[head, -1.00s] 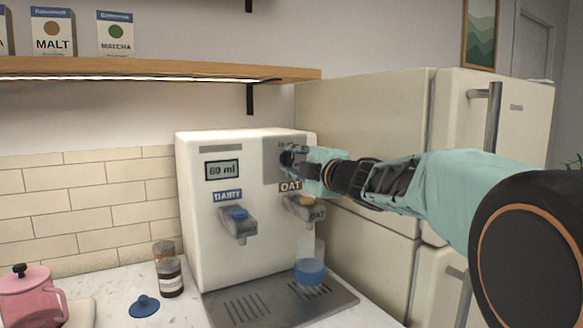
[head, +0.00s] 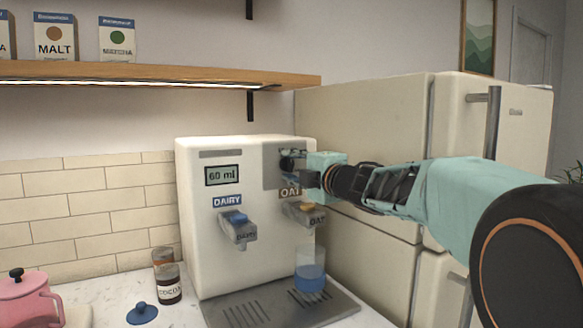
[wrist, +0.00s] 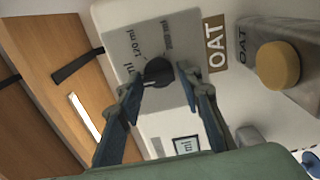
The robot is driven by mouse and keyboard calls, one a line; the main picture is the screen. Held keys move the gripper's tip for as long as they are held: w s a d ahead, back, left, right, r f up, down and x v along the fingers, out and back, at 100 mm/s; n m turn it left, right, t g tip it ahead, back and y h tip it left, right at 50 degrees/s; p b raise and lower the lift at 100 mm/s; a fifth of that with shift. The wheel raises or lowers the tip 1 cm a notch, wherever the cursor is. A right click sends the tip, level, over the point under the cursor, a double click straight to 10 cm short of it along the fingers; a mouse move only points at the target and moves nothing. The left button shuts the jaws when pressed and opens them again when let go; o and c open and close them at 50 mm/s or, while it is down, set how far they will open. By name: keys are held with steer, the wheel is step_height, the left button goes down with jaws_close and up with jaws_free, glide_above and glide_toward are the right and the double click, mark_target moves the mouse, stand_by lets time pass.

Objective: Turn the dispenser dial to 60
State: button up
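The cream dispenser (head: 192,240) stands on the counter, and its display (head: 223,175) reads 60 ml. The black dial (head: 288,163) is on the grey panel above the OAT label, partly hidden by my gripper. In the wrist view the dial (wrist: 158,72) lies between my fingertips, with 120 ml printed beside it. My gripper (head: 296,166) is open in front of the dial, one finger on either side. In the wrist view the gripper (wrist: 158,82) seems clear of the dial, with small gaps showing.
The DAIRY spout (head: 238,225) is to the left. The fridge (head: 375,130) is close on the right. A wooden shelf (head: 150,73) hangs above.

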steer(key=shift+o, duration=0.9)
steer(key=v, duration=0.7)
steer(key=shift+s+d, duration=0.2)
steer(key=shift+s, duration=0.05)
